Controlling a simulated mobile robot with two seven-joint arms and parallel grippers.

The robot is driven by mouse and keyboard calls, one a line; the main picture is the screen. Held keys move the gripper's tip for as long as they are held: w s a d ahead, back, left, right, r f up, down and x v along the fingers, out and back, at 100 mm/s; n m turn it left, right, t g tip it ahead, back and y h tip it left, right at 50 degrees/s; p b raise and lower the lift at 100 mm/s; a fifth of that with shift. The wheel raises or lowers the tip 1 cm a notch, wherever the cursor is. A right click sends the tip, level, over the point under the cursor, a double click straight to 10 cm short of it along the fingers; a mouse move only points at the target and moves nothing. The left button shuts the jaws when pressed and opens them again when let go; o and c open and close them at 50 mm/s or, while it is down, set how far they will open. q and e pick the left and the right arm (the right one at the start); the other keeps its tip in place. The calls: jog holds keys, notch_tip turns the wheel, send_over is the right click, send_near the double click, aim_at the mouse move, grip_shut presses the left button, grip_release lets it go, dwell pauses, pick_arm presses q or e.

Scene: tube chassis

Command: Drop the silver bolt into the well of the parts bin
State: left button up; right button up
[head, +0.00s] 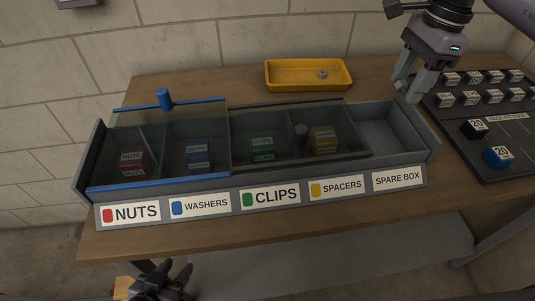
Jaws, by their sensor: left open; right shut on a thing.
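The parts bin (262,186) is a long grey box with labelled compartments for nuts, washers, clips, spacers and a spare box. A clear blue-edged lid (163,183) with a blue knob covers the nuts and washers. A dark clear lid (300,162) with a grey knob covers the clips and spacers. The spare box (385,136) at the right end is uncovered and looks empty. My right gripper (407,90) is above its back right corner, shut on a small grey piece, apparently the silver bolt, mostly hidden by the fingers. My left gripper (160,281) is open, low in front of the table.
A yellow tray (308,87) behind the bin holds one small grey metal piece (321,74). A dark panel (490,117) with several labelled blocks stands at the right, close to the bin. Bare wooden table (190,86) shows behind and in front of the bin.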

jog(key=o, duration=1.1)
jog(key=shift+r, duration=0.15)
jog(key=r, duration=0.7)
jog(key=shift+d, duration=0.4)
